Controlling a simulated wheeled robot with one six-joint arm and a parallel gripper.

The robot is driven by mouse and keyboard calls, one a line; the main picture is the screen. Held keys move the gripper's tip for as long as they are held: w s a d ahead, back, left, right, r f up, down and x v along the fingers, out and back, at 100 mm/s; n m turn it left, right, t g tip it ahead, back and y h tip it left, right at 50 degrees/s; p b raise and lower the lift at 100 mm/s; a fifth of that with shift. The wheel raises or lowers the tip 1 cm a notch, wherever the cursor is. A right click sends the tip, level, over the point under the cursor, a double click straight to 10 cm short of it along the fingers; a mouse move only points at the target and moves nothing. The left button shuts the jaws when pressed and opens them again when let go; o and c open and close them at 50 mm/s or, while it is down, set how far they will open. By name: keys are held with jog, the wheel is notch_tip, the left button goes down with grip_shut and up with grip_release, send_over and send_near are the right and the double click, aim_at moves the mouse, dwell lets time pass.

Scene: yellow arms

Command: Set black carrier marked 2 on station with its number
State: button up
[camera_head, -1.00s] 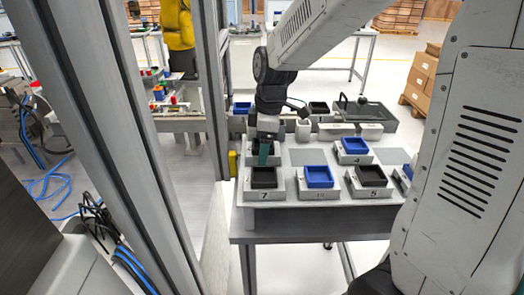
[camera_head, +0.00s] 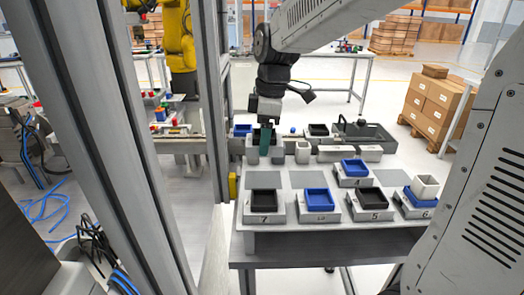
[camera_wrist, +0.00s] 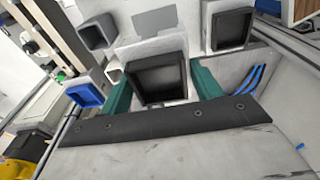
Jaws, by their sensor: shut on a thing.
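My gripper (camera_head: 265,138) is over the back left of the grey table in the head view. In the wrist view, its two green fingers (camera_wrist: 162,90) stand on either side of a black carrier (camera_wrist: 160,79) and are shut on it. Its number is not readable, and in the head view the fingers partly hide it. Flat grey pads show on the table: one at left (camera_head: 262,183), one in the middle (camera_head: 309,179) and one at right (camera_head: 391,178). I cannot read numbers on these pads.
Grey bases with trays stand in front: black 7 (camera_head: 264,203), a blue one (camera_head: 319,201), black 5 (camera_head: 371,199) and blue 6 (camera_head: 417,199) with a white cup (camera_head: 426,186). A blue-tray base (camera_head: 354,168) stands behind. A metal post (camera_head: 216,90) rises left of the table.

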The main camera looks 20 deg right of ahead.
jog(key=w+d+r, duration=0.2)
jog(key=w+d, duration=1)
jog(key=w, duration=0.2)
jog(key=shift+w+f, duration=0.15)
jog(key=shift+f, duration=3.5)
jog(key=shift+f, duration=0.9)
jog(key=o, duration=1.3)
jog(key=shift+c, duration=0.2)
notch_tip(320, 180, up, 7)
